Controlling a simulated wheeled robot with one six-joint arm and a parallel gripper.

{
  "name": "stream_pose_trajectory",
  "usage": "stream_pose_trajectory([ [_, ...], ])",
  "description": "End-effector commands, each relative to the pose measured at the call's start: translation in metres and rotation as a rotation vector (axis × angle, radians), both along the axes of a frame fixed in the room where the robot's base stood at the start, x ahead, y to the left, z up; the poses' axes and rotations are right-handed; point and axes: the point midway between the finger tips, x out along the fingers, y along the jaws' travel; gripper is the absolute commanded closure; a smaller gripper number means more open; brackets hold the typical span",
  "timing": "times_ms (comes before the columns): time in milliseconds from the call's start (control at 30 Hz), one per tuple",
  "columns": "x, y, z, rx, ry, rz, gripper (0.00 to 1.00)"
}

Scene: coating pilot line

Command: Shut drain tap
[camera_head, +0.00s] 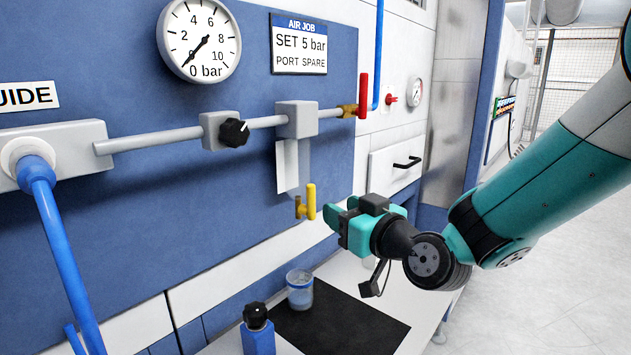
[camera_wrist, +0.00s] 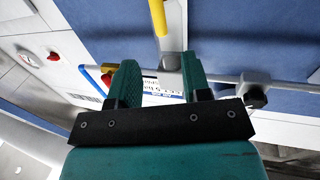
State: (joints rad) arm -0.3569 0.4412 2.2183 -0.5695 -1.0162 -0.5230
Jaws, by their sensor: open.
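The drain tap has a yellow handle (camera_head: 309,202) on a small brass body, below the pale filter bowl (camera_head: 288,166) on the blue panel. The handle stands upright. My gripper (camera_head: 336,214) is just to the right of the tap and a little lower, apart from it, with open, empty jaws. In the wrist view the yellow handle (camera_wrist: 159,18) shows at the top centre, beyond the gap between the teal fingers of my gripper (camera_wrist: 160,78).
A red-handled valve (camera_head: 363,96) is on the grey pipe above. A black knob (camera_head: 234,132) and a pressure gauge (camera_head: 199,40) near 0 bar are left.

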Motion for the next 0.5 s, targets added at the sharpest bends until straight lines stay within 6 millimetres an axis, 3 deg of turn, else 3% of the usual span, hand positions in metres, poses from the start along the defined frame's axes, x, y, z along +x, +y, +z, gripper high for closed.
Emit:
stream_pose_trajectory([
  [200,0.038,0.030,0.004,-0.002,0.001,0.003,0.56],
  [500,0.067,0.051,0.001,-0.001,0.001,0.001,0.56],
])
